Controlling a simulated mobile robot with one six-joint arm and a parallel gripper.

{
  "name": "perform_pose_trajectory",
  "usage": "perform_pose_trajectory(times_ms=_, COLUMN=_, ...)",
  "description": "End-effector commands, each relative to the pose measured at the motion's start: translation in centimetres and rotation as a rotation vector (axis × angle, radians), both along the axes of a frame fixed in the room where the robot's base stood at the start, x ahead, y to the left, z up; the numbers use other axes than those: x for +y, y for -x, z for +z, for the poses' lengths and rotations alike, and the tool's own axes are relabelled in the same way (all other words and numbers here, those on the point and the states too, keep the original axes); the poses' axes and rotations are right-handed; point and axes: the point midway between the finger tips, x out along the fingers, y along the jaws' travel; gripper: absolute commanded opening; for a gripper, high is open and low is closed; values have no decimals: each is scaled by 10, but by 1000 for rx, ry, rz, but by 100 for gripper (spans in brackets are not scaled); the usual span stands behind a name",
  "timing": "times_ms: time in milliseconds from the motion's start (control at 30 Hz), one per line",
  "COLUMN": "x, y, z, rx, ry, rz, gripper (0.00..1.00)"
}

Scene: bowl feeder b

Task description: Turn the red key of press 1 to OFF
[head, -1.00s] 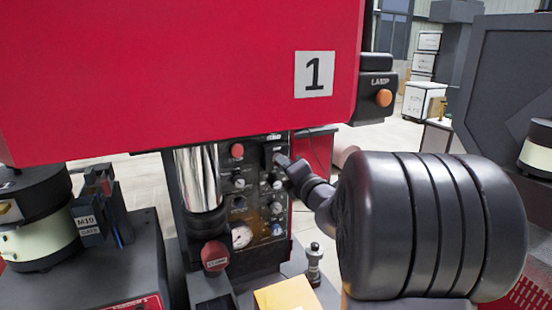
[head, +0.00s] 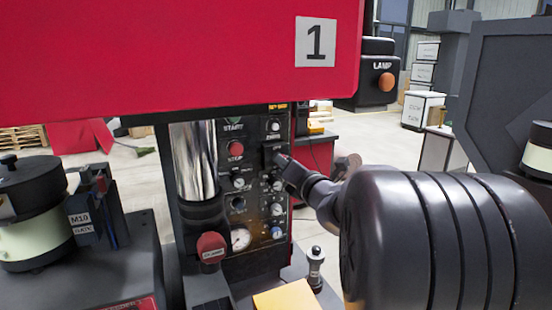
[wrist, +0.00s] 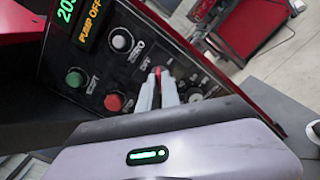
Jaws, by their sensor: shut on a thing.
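The control panel (head: 238,190) of press 1 stands below the red press head marked 1 (head: 315,42). In the wrist view, my gripper (wrist: 158,80) points at this panel, with its two pale fingers close together. A small red piece of the key (wrist: 158,70) shows between the fingertips, beside the OFF lettering. My gripper is shut on the key; the fingers hide most of it, so I cannot tell its exact angle. In the head view, my gripper (head: 281,161) reaches the panel's right side from the right, and the key is hidden behind it.
A red STOP button (head: 235,148) and several knobs crowd the panel near my fingers. In the wrist view a lit display (wrist: 95,28) reads PUMP OFF. The LAMP box (head: 378,72) hangs right of the press head. A feeder bowl (head: 30,215) stands at left.

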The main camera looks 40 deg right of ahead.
Motion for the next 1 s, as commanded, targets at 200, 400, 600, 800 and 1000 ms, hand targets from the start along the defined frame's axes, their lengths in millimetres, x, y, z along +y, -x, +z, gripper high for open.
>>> perform_pose_trajectory(times_ms=200, x=0, y=0, z=-2, rx=12, ry=56, rz=0, gripper=0)
perform_pose_trajectory(times_ms=400, x=0, y=0, z=-3, rx=36, ry=153, rz=1, gripper=0)
perform_pose_trajectory(times_ms=600, x=0, y=0, z=-3, rx=59, ry=247, rz=0, gripper=0)
perform_pose_trajectory(times_ms=800, x=0, y=0, z=-2, rx=80, ry=338, rz=-1, gripper=0)
perform_pose_trajectory(times_ms=1000, x=0, y=0, z=-2, rx=99, ry=412, rz=1, gripper=0)
